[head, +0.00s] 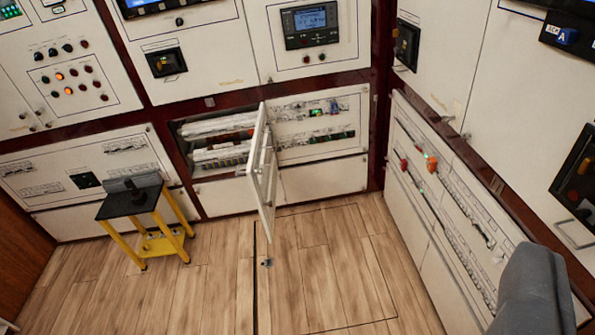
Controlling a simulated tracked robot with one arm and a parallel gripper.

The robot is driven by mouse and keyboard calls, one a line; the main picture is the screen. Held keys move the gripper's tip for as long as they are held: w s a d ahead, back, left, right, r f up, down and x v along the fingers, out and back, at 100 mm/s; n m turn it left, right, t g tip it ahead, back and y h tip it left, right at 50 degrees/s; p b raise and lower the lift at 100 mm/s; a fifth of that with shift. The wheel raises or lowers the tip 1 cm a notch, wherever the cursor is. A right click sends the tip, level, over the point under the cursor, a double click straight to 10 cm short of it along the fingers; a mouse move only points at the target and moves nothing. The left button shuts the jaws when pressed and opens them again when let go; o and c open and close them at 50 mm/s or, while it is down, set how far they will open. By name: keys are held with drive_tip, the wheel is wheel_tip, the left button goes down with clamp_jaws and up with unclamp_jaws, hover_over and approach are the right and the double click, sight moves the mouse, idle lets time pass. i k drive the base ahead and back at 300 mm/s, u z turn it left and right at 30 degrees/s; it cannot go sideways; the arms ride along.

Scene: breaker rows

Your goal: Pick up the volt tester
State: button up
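I cannot make out a volt tester for certain. A small dark object (137,193) sits on the black top of a yellow-legged stand (112,208) at the left; it is too small to tell what it is. A tiny grey-blue item (266,262) lies on the floor near the middle; I cannot tell what it is. My gripper does not show in the head view, so its distance from these things cannot be seen.
A white cabinet door (263,170) stands open at the centre, in front of breaker rows (222,140). Panels line the back and right walls. A grey rounded shape (535,290) fills the bottom right corner. The wooden floor (330,260) between is mostly clear.

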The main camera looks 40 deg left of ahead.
sight(128, 182)
drive_tip(key=i, duration=1.15)
drive_tip(key=u, duration=0.6)
drive_tip(key=i, duration=1.1)
drive_tip(key=u, duration=1.25)
drive_tip(key=i, duration=0.8)
drive_tip(key=z, duration=0.1)
drive_tip(key=k, duration=0.5)
drive_tip(key=u, duration=0.1)
